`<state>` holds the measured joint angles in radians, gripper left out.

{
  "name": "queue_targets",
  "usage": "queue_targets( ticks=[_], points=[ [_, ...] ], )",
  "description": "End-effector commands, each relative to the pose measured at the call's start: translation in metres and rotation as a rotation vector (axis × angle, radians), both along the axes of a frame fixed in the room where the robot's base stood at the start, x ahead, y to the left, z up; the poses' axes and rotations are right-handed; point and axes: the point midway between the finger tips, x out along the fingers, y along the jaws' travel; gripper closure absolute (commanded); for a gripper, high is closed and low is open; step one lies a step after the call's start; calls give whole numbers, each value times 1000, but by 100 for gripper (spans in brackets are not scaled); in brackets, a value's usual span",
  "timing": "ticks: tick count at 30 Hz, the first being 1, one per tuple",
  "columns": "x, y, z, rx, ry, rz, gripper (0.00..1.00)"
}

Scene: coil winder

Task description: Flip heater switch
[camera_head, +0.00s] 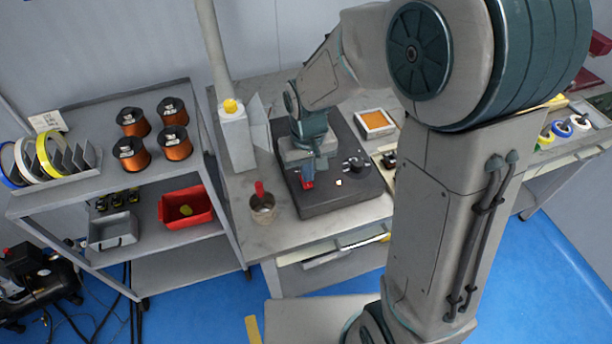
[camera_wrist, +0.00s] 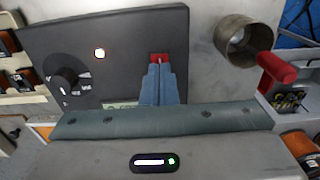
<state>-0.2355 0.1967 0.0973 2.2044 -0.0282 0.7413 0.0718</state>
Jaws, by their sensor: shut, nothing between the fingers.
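The heater unit is a flat dark grey box (camera_head: 330,198) on the bench, and its face (camera_wrist: 125,30) fills the upper left of the wrist view. A small red switch (camera_wrist: 159,57) sits near the face's edge; red also shows there in the head view (camera_head: 307,184). A black knob (camera_wrist: 66,84) and a small glowing lamp (camera_wrist: 99,53) are on the same face. My gripper (camera_wrist: 160,70) is shut and empty, its fingertips right at the red switch. I cannot tell whether they touch it. The fingers hide part of the switch, so its position is unclear.
A grey post (camera_head: 237,138) with a yellow button (camera_head: 231,106) stands behind. A shelf (camera_head: 95,182) with copper spools is left; an orange-topped tray (camera_head: 375,123) is right.

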Motion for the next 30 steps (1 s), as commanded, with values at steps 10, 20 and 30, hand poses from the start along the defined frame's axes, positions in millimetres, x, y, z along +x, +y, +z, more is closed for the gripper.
queue_targets(
  ticks=[10,20,30],
  points=[
    [0,0,32,0,0,0,100],
    [0,0,52,0,0,0,100],
    [0,0,50,0,0,0,100]
  ],
)
